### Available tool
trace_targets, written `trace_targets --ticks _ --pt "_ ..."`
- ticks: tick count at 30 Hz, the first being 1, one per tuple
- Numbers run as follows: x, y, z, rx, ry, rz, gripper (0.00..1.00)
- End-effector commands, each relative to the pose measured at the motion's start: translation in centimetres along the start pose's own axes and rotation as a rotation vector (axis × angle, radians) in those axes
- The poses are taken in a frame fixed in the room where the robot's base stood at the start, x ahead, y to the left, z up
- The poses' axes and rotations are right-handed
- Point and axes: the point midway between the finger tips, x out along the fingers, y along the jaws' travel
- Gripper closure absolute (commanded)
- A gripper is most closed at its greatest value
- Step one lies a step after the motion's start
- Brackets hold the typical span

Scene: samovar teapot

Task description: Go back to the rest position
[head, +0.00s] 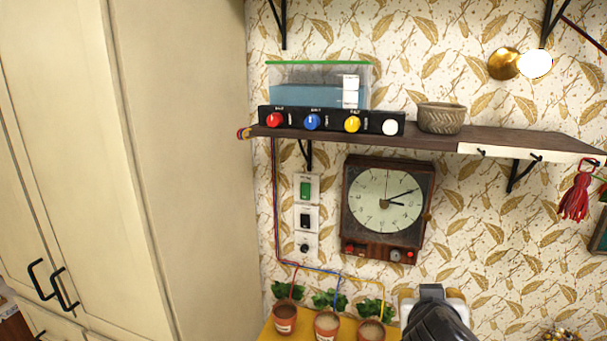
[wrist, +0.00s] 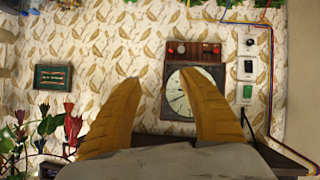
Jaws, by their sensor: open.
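My gripper (wrist: 158,82) shows in the wrist view as two tan fingers, spread apart with nothing between them. The view is upside down. Behind the fingers are the patterned wall and the wall clock (wrist: 182,100), whose face is partly covered by the right finger. The clock (head: 386,203) also shows in the head view, below the shelf. My gripper's fingers cannot be made out in the head view. No samovar or teapot can be made out in either view.
A wall shelf (head: 560,143) holds a control box with coloured knobs (head: 330,122), a clear tank (head: 300,85) and a woven pot (head: 441,118). Switches (head: 306,218) are on the wall. Potted plants (head: 327,322) stand below. A tall cream cabinet (head: 180,150) fills the left.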

Motion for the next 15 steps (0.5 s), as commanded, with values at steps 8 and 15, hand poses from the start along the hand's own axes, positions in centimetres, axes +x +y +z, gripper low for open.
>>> trace_targets --ticks 8,15 --pt "4.0 -3.0 18.2 -0.027 -0.275 -0.163 0.52" --pt "4.3 -6.2 25.9 -0.039 -0.374 -0.336 0.52"
